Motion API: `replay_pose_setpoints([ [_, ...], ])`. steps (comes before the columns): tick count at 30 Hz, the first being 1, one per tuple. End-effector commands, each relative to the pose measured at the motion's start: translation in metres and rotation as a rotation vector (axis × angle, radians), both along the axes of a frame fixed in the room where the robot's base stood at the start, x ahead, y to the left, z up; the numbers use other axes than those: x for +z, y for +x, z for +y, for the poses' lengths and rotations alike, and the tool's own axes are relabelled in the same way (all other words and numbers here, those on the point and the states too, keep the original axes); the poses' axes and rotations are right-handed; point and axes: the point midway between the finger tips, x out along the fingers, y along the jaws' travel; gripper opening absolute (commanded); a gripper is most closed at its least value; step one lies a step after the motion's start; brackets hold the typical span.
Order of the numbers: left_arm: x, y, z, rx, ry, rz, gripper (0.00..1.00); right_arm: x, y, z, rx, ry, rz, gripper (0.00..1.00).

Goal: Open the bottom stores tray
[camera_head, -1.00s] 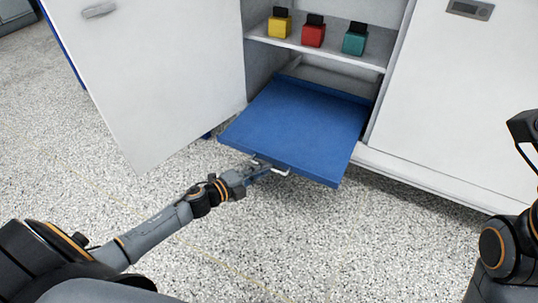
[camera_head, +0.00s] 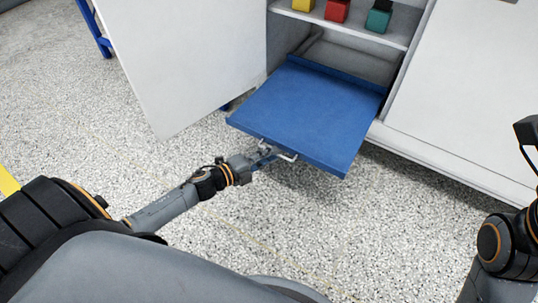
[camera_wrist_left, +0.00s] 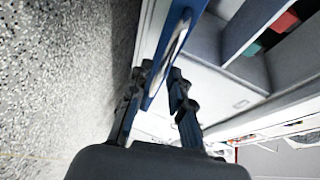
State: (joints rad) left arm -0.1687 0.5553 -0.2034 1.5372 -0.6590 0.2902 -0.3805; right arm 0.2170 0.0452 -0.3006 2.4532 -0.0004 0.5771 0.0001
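The bottom stores tray (camera_head: 308,111) is a flat blue drawer in the lowest bay of the cabinet. It stands well out from the cabinet. A small pale bar handle (camera_head: 287,156) sits on its front edge. My left gripper (camera_head: 268,155) is at this handle, with its fingers around it. In the left wrist view the fingers (camera_wrist_left: 160,76) are on either side of the tray's front, where the blue panel (camera_wrist_left: 186,18) shows. The exact finger contact is partly hidden. My right gripper is not seen; only part of my right arm shows at the right edge.
An open white door (camera_head: 185,60) stands left of the tray. Yellow, red (camera_head: 337,9) and teal (camera_head: 379,17) blocks sit on the shelf (camera_head: 345,30) above. A closed white panel (camera_head: 478,90) is to the right. The speckled floor (camera_head: 290,215) in front is clear.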

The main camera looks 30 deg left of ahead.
Motion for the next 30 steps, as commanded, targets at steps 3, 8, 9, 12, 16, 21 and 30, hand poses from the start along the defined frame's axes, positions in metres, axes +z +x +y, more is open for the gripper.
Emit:
replay_pose_setpoints([
  [3, 0.0, 0.0, 0.0, 0.0, 0.0, 0.0, 0.19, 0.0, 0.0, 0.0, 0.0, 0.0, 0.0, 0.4],
  [8, 0.001, -0.003, 0.002, 0.001, 0.0, 0.0, 0.19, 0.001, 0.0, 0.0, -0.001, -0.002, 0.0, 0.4],
  [9, 0.001, -0.006, 0.003, 0.001, 0.001, 0.001, 0.19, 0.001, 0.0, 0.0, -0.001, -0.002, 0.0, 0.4],
  [12, 0.003, -0.02, 0.009, 0.0, 0.0, 0.003, 0.19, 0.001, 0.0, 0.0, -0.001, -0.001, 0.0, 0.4],
  [16, 0.007, -0.044, 0.02, 0.0, 0.001, 0.004, 0.19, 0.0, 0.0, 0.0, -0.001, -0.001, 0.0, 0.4],
  [21, 0.014, -0.076, 0.035, 0.0, 0.0, 0.003, 0.19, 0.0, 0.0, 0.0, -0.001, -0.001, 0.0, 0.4],
  [30, 0.021, -0.105, 0.049, 0.001, 0.0, 0.0, 0.19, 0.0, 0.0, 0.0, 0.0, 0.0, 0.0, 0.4],
])
